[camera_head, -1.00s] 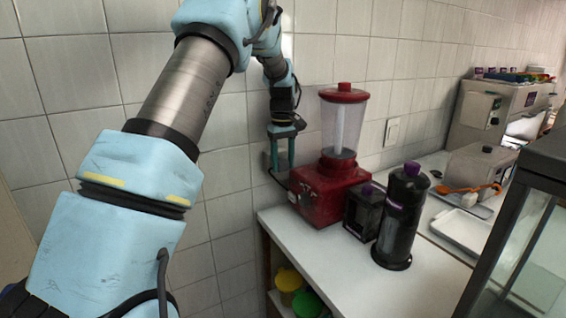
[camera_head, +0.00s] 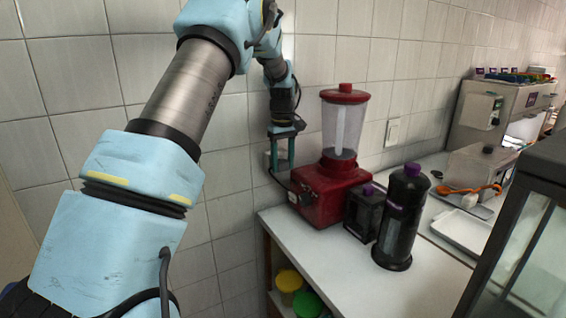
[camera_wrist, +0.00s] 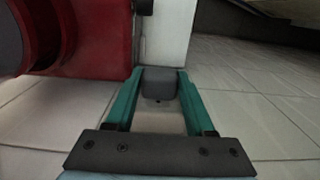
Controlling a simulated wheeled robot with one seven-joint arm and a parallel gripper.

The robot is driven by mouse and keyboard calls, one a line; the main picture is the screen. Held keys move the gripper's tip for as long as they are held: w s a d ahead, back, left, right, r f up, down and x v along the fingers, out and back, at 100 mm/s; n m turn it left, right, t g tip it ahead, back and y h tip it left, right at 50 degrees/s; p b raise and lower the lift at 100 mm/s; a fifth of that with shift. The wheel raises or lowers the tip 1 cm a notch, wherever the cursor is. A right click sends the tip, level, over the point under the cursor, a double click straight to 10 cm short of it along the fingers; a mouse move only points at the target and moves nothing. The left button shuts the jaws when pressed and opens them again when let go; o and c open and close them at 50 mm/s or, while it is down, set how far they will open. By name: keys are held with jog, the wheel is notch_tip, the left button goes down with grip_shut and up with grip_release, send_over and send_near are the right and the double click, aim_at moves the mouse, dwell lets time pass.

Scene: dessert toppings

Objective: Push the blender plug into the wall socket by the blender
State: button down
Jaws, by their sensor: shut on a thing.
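My gripper (camera_head: 281,167) points down along the tiled wall, left of the red blender (camera_head: 330,187). In the wrist view its teal fingers (camera_wrist: 160,76) are shut on a small grey block, the blender plug (camera_wrist: 160,88). A dark cord (camera_head: 278,182) runs from below the fingers toward the blender base. A pale surface with a small dark hole, perhaps the wall socket (camera_wrist: 160,118), shows between the fingers, close to the plug. I cannot tell whether the plug touches it or sits in it.
The blender stands at the left end of the white counter (camera_head: 330,262). A black container (camera_head: 363,212) and a tall dark bottle (camera_head: 403,217) stand to its right. Another wall plate (camera_head: 392,131) is farther right. Yellow and green lids (camera_head: 289,281) show below the counter.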

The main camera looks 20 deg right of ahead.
jog(key=shift+c, duration=0.9)
grip_release()
jog(key=shift+w, duration=0.1)
notch_tip(320, 180, up, 9)
jog(key=b, duration=0.2)
jog(key=shift+r+b, duration=0.15)
jog(key=shift+b, duration=0.25)
jog(key=s+a+f+m, duration=0.15)
jog(key=s+a, duration=0.25)
jog(key=a, duration=0.4)
jog(key=s+a+f, duration=0.3)
jog(key=a, duration=0.5)
jog(key=s+a+f+m, duration=0.1)
jog(key=s+a+f, duration=0.2)
jog(key=s+a, duration=0.3)
jog(key=s+a+f+m+t, duration=0.1)
jog(key=s+a+f, duration=0.3)
jog(key=s, duration=0.7)
jog(key=shift+s+a+m+t, duration=0.3)
jog(key=shift+a+m, duration=0.05)
jog(key=shift+a, duration=0.5)
